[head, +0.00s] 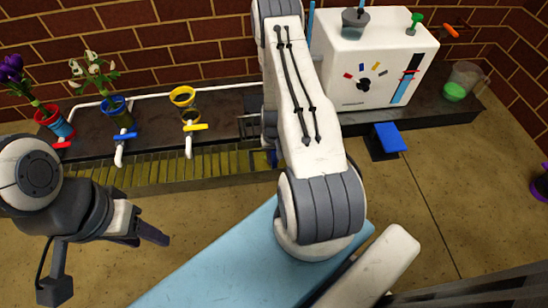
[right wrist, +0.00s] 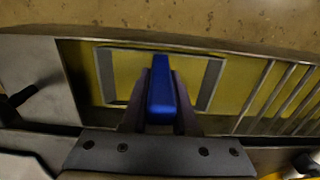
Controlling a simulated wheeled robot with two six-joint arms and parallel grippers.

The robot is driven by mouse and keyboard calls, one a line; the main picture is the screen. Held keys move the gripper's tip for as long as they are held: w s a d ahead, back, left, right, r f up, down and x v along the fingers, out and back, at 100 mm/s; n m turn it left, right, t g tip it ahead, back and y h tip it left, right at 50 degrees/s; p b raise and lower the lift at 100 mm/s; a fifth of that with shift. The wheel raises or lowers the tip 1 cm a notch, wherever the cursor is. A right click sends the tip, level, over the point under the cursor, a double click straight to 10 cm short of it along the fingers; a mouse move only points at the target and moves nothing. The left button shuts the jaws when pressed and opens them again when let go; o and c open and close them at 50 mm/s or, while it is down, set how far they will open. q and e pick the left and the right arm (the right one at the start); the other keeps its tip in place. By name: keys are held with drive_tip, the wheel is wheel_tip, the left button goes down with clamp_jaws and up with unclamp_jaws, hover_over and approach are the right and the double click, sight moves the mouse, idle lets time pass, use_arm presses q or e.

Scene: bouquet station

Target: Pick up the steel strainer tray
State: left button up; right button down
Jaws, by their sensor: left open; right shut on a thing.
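My right gripper (right wrist: 160,78) is shut on a blue handle (right wrist: 162,98) in the right wrist view, with one dark finger on each side. A thin grey steel frame (right wrist: 212,82) with yellow showing inside it lies behind the handle; it looks like the strainer tray. I cannot tell whether it is lifted. In the head view, my right arm hides the right gripper and most of this spot; a bit of blue (head: 272,157) shows beside the arm. My left gripper (head: 152,236) is open and empty, over the floor at left.
A yellow slatted trough (head: 180,170) runs along the counter front. Red, blue and yellow cups with taps stand above it, two holding flowers. A white machine (head: 372,60) stands behind my right arm. A blue pedal (head: 390,138) and a beaker (head: 462,82) are at right.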

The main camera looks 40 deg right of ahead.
wheel_tip(320, 180, up, 28)
drive_tip(key=p, duration=2.7)
drive_tip(key=shift+f, duration=0.15)
